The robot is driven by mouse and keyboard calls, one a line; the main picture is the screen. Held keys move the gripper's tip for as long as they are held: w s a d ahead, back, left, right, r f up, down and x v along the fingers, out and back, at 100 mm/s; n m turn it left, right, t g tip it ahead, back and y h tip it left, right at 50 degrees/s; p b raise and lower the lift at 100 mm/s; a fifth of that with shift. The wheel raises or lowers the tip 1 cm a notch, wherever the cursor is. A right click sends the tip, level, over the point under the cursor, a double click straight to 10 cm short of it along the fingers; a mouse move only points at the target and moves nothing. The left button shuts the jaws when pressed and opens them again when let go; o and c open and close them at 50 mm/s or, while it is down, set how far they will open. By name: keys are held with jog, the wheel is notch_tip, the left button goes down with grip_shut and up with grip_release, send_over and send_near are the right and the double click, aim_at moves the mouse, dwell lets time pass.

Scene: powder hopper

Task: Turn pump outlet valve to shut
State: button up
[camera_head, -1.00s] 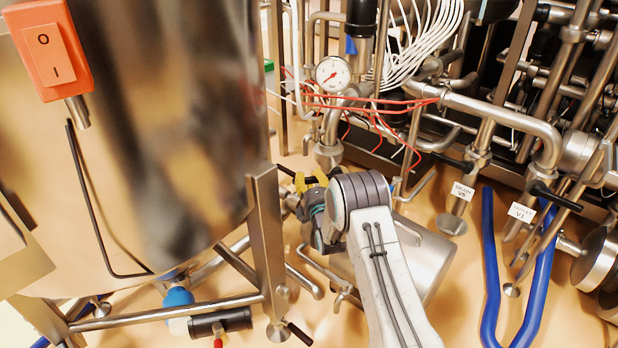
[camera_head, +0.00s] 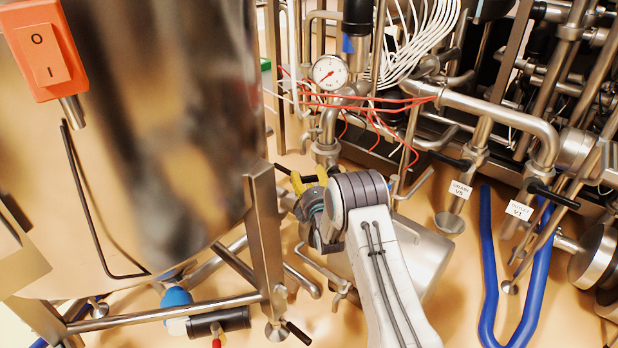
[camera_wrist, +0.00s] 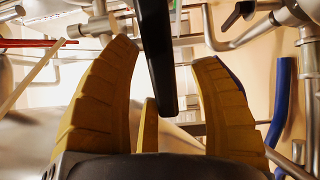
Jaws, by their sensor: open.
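My gripper (camera_head: 309,178) is at the centre of the head view, beside the steel tank's leg, with its yellow fingers partly hidden by my wrist. A black lever (camera_head: 285,170) sticks out just left of the fingers.
The tank (camera_head: 165,130) and its leg (camera_head: 266,235) stand close on the left. A pressure gauge (camera_head: 329,71) and red wires are behind. Tags "DRAIN V5" (camera_head: 460,189) and "OUTLET V1" (camera_head: 519,210), a black handle (camera_head: 552,194) and a blue hose (camera_head: 488,270) are right.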

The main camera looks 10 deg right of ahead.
jog(key=shift+s+a+f, duration=0.15)
jog(key=shift+f, duration=0.25)
jog(key=shift+s+a+f, duration=0.15)
jog(key=shift+f, duration=0.25)
jog(key=s+r, duration=0.1)
jog(key=s, duration=1)
jog(key=shift+s+d+r, duration=0.15)
jog(key=shift+s+d, duration=0.05)
